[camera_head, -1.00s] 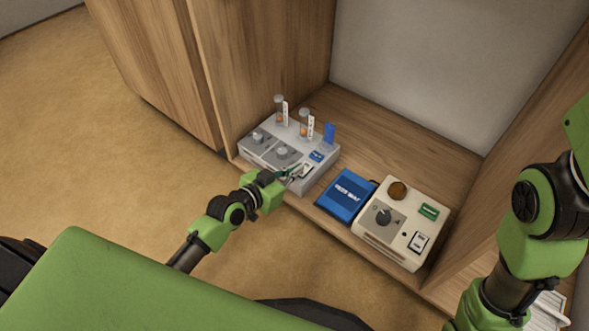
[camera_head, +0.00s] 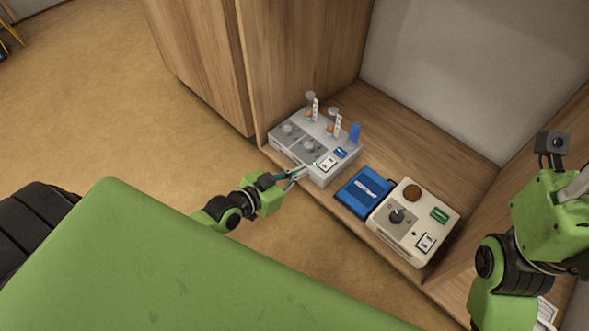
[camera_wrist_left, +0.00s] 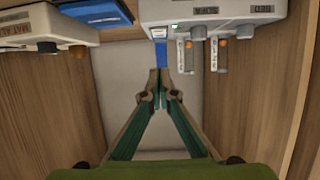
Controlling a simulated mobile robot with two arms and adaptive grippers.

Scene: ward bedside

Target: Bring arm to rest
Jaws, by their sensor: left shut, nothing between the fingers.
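A blue flat box (camera_head: 361,192) and a cream device (camera_head: 412,222) with a dark knob stand beside the grey device on the wooden shelf (camera_head: 440,140). Two vials (camera_head: 334,122) stand upright on the grey device. Wooden panels close both sides. Open floor (camera_head: 130,120) lies left.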

